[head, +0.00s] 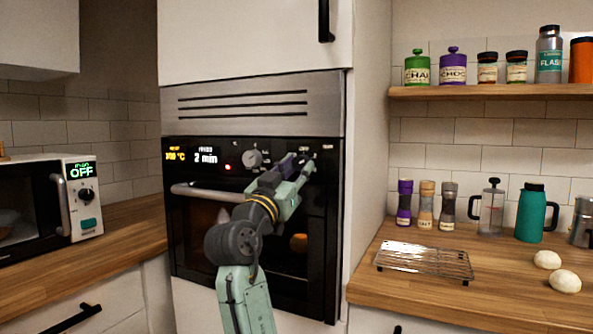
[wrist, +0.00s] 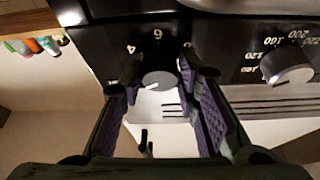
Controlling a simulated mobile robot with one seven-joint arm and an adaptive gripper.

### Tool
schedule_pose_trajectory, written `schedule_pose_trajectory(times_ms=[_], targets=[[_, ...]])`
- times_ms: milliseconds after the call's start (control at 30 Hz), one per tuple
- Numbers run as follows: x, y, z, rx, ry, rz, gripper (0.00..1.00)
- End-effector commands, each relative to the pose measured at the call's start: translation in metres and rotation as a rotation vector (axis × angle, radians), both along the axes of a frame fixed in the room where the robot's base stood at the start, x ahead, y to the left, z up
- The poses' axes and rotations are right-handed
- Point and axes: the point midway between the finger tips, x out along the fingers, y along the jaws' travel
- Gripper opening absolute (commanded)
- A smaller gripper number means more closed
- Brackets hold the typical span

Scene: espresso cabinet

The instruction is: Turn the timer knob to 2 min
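The timer knob (wrist: 158,80) is a grey disc with a pale pointer mark on the oven's black panel. In the wrist view it sits between my gripper's two fingers, with a gap seeming to show on each side. The digits 4 and 6 show beside it; other marks are hidden. My gripper (head: 298,163), also in the wrist view (wrist: 160,76), is open at the panel's right end. In the head view it hides the timer knob.
A second knob with temperature numbers (head: 252,158) is left of my gripper; it shows at right in the wrist view (wrist: 287,66). The oven handle (head: 205,192) juts out below the panel. A microwave (head: 50,208) stands left; a wire rack (head: 425,261) lies on the right counter.

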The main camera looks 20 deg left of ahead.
Motion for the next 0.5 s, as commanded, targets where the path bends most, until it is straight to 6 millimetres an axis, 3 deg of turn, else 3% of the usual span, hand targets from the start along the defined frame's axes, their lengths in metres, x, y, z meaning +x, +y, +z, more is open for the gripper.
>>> schedule_pose_trajectory(times_ms=[300,500], targets=[[-0.0001,0.0001,0.0004,0.0,-0.001,0.001,0.49],[0.0,0.0,0.0002,-0.001,0.0,0.0,0.49]])
